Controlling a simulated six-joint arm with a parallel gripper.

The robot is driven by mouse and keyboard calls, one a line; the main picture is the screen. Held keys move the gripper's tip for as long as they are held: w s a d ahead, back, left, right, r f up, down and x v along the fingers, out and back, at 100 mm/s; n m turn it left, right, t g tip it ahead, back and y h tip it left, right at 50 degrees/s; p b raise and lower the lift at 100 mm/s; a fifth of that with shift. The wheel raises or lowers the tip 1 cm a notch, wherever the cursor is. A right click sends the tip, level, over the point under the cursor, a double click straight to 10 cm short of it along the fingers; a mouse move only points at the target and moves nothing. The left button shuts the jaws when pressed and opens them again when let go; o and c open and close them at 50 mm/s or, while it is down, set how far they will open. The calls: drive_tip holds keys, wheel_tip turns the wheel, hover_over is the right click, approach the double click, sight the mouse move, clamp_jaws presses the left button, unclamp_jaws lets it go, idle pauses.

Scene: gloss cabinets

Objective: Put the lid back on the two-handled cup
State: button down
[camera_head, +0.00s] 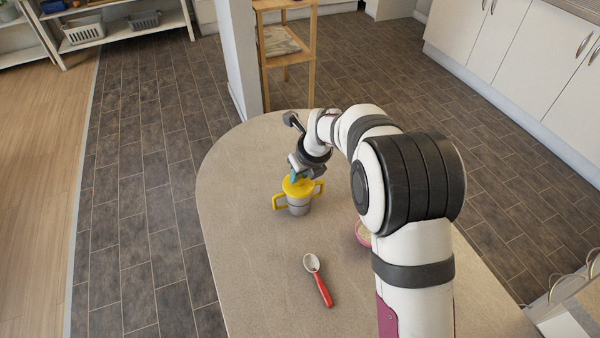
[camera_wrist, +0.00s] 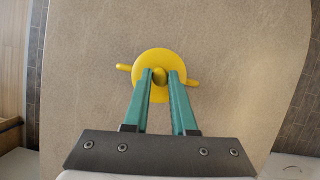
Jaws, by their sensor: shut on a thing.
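The two-handled cup (camera_head: 299,206) stands upright on the table, with a grey body and yellow handles on both sides. The yellow lid (camera_head: 297,187) is at the top of the cup; I cannot tell whether it is fully seated. In the wrist view the round lid (camera_wrist: 158,62) covers the cup's opening, and the two handles stick out left and right. My gripper (camera_wrist: 160,76) has its green fingers shut on the lid's knob at the middle. In the head view my gripper (camera_head: 297,177) is directly above the cup. The cup's body is hidden by the lid in the wrist view.
A spoon with a red handle (camera_head: 323,290) lies on the table (camera_head: 245,240) in front of the cup. A pink-rimmed bowl (camera_head: 362,233) is right of the cup, partly hidden by my arm. The table left of the cup is clear.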

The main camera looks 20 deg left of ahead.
drive_tip(key=shift+c, duration=0.8)
unclamp_jaws()
drive_tip(key=shift+r, duration=3.55)
clamp_jaws()
drive_tip(key=shift+f, duration=0.2)
